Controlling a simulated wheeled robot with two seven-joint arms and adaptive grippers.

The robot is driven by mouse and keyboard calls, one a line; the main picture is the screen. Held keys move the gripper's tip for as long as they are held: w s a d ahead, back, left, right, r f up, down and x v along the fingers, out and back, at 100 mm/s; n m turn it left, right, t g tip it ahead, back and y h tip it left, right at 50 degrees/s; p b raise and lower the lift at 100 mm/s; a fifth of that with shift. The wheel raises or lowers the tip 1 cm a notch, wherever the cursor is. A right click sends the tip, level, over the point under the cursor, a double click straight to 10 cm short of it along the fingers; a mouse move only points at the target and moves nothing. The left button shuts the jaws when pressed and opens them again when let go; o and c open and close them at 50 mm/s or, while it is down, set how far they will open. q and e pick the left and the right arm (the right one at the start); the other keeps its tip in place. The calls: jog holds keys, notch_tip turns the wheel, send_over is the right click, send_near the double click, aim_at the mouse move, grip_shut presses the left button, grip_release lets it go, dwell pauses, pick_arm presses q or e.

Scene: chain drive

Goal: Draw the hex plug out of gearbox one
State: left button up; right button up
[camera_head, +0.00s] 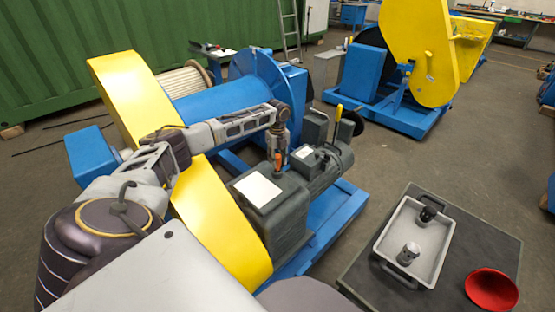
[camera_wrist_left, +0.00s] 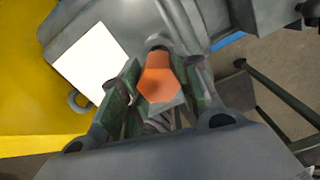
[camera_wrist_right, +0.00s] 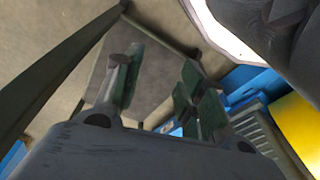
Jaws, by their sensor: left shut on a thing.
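The hex plug (camera_head: 278,161) is orange and stands at the top of the dark grey gearbox (camera_head: 285,228), beside a white plate (camera_head: 258,190). My left gripper (camera_head: 280,150) comes down on it from above. In the left wrist view the orange hex head (camera_wrist_left: 158,80) sits between the two fingers (camera_wrist_left: 155,95), which are shut on it. The plug's lower end is hidden, so I cannot tell how deep it sits. My right gripper (camera_wrist_right: 158,85) shows only in its wrist view; its fingers are apart with nothing between them.
A yellow guard (camera_head: 222,225) and a blue drum (camera_head: 205,100) flank the gearbox. A motor (camera_head: 325,165) adjoins it, with a yellow-handled lever (camera_head: 338,113) behind.

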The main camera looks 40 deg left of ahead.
pick_arm(q)
jog(key=shift+r, duration=0.15)
jog(key=shift+r+p, duration=0.25)
jog(key=shift+p, duration=0.2)
jog(key=shift+r+p, duration=0.4)
jog(key=shift+r, duration=0.1)
pick_arm(e)
jog(key=f, duration=0.2)
jog(key=d+f, duration=0.1)
jog(key=f, duration=0.2)
jog(key=shift+s, duration=0.1)
pick_arm(q)
jog(key=shift+r, duration=0.1)
pick_arm(e)
jog(key=shift+f, duration=0.2)
pick_arm(q)
jog(key=shift+r+p, duration=0.1)
jog(key=shift+p, duration=0.2)
jog(key=shift+r+p, duration=0.35)
jog(key=shift+p, duration=0.1)
pick_arm(e)
jog(key=shift+s+d+f, duration=0.2)
jog(key=shift+f, duration=0.5)
jog(key=shift+s+d+f, duration=0.2)
jog(key=shift+f, duration=0.45)
